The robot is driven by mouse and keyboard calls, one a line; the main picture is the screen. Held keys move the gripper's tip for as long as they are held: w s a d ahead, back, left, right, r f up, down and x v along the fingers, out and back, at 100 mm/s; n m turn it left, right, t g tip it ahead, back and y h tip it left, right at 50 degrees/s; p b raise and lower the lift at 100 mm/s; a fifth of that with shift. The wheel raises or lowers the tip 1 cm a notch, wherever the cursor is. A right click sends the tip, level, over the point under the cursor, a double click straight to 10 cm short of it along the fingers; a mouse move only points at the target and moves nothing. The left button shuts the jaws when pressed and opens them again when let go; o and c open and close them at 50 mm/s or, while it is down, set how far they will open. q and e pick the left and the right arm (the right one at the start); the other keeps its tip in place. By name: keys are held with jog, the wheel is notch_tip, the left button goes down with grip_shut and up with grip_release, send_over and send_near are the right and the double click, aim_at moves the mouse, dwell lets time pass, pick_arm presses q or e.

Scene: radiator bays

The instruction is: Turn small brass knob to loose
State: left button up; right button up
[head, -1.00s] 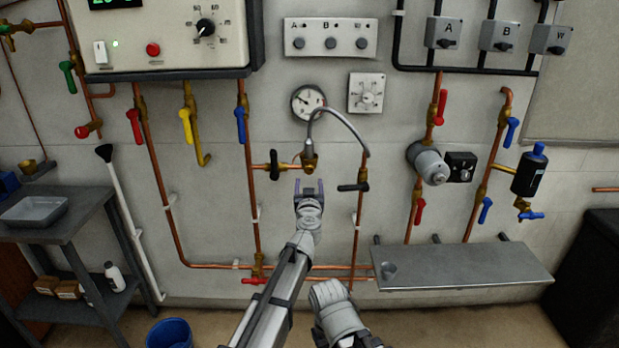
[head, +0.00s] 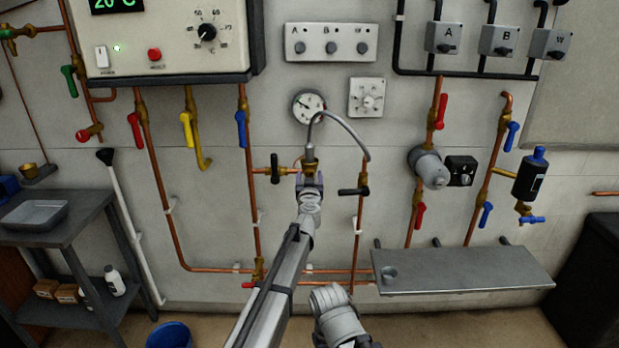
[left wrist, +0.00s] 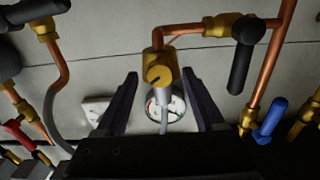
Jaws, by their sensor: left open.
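The small brass knob (left wrist: 158,74) shows in the left wrist view on a brass fitting at the end of a short copper pipe, with a dark slot-like mark on its face. In the head view the brass fitting (head: 310,160) sits below the round gauge, its lower part hidden by my gripper. My left gripper (left wrist: 160,77) is open, one dark finger on each side of the knob, with gaps visible on both sides. In the head view the left gripper (head: 310,180) is right at the fitting. The right gripper's fingers do not show.
A grey hose (head: 350,128) arches from the fitting to the pipe on the right. A black lever (head: 274,168) is close on the left and another black lever (head: 353,191) on the right. The gauge (head: 308,106) is just above. A metal shelf (head: 460,270) juts out lower right.

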pick_arm(q)
jog(key=shift+c, duration=0.2)
grip_shut()
